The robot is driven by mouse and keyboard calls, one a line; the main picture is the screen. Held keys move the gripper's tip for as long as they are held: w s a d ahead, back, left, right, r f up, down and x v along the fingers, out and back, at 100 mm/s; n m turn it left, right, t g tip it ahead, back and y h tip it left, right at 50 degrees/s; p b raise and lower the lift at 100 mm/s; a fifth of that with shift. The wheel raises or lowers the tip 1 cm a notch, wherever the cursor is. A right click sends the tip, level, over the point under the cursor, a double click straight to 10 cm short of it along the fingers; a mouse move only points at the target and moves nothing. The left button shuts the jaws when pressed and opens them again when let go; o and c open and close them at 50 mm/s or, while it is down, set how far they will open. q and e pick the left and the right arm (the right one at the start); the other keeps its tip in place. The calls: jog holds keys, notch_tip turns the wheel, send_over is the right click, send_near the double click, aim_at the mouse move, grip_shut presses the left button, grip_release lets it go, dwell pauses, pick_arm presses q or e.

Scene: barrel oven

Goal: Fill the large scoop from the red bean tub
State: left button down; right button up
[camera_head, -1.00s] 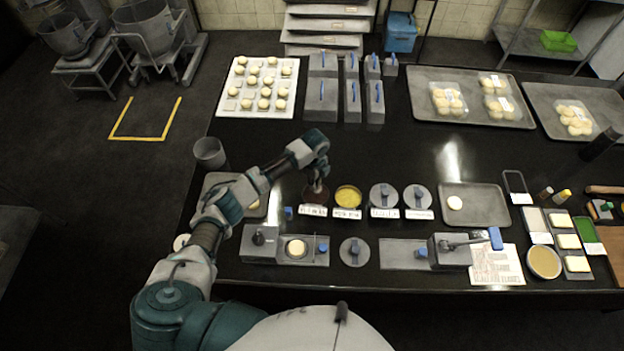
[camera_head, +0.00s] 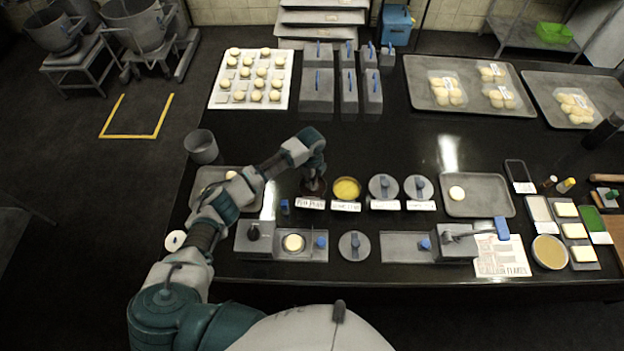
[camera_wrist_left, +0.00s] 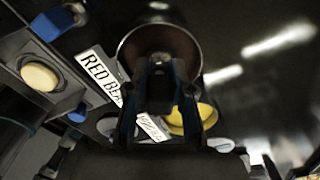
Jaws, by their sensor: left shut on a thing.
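The red bean tub (camera_head: 313,188) is a small round dark-red tub with a white label, in the near row on the black counter. In the left wrist view its round rim (camera_wrist_left: 122,42) and dark contents show above the "RED BE…" label (camera_wrist_left: 98,75). My left gripper (camera_head: 316,172) is over the tub, pointing down, and is shut on a dark blue handle (camera_wrist_left: 160,68), apparently the large scoop's. The scoop's bowl is hidden at the tub, so I cannot tell how full it is. My right gripper is not in view.
A yellow-filled tub (camera_head: 346,189) stands close right of the red bean tub, then two lidded tubs (camera_head: 383,187). A grey press with a dough ball (camera_head: 293,243) lies nearer. A grey cup (camera_head: 201,147) stands at left.

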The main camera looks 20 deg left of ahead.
pick_arm(q)
jog(key=shift+a, duration=0.15)
jog(key=shift+f, duration=0.5)
dwell(0.3)
jog(key=shift+s+f, duration=0.15)
dwell(1.6)
notch_tip(320, 180, up, 3)
jog(key=p, duration=0.3)
jog(key=shift+f, duration=0.1)
notch_tip(320, 180, up, 2)
jog(key=shift+r+p, duration=0.2)
jog(key=shift+p, duration=0.95)
jog(key=shift+r+p, duration=0.8)
jog(key=shift+r, duration=0.25)
